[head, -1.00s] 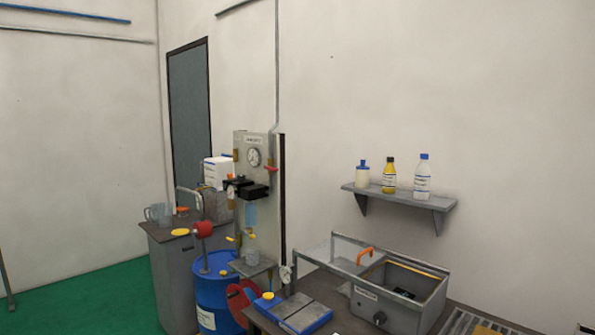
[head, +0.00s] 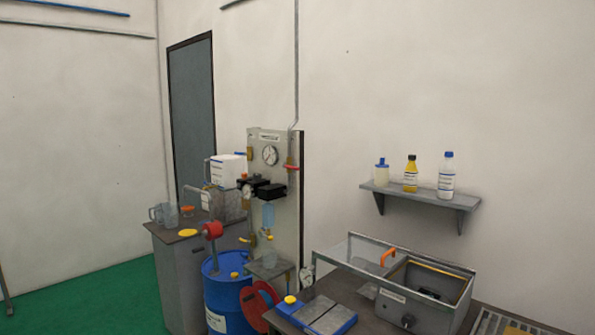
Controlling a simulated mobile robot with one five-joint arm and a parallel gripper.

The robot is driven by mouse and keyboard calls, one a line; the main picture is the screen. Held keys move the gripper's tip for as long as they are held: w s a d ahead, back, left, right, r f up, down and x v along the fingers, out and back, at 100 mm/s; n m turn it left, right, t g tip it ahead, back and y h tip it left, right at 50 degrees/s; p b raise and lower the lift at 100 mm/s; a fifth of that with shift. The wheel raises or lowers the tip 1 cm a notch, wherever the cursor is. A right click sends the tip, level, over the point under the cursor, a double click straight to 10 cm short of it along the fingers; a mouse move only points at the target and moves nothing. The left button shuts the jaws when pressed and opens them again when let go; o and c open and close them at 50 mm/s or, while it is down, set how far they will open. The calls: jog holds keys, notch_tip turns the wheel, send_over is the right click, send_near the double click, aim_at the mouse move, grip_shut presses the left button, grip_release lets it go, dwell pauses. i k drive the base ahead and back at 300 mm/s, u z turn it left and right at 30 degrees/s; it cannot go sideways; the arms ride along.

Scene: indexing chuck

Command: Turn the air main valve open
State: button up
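A grey air panel (head: 257,141) stands against the wall, left of the middle in the head view. It carries a round white gauge (head: 270,156) and a dark regulator unit with a clear blue bowl (head: 268,216) below. A small red handle (head: 292,167) sits at the panel's right edge, on the pipe (head: 296,70) that runs down the wall. It looks like the air main valve and appears to lie across the pipe, though it is small. My gripper is not in view.
A blue drum (head: 226,292) with a red-topped pump (head: 212,230) and a red reel (head: 259,301) stand in front of the panel. A grey cabinet (head: 178,270) is to the left, a bench with an open metal box (head: 412,302) to the right. Green floor (head: 90,300) is clear at left.

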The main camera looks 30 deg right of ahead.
aim_at(284, 165)
jog(key=z, duration=0.1)
jog(key=i, duration=0.9)
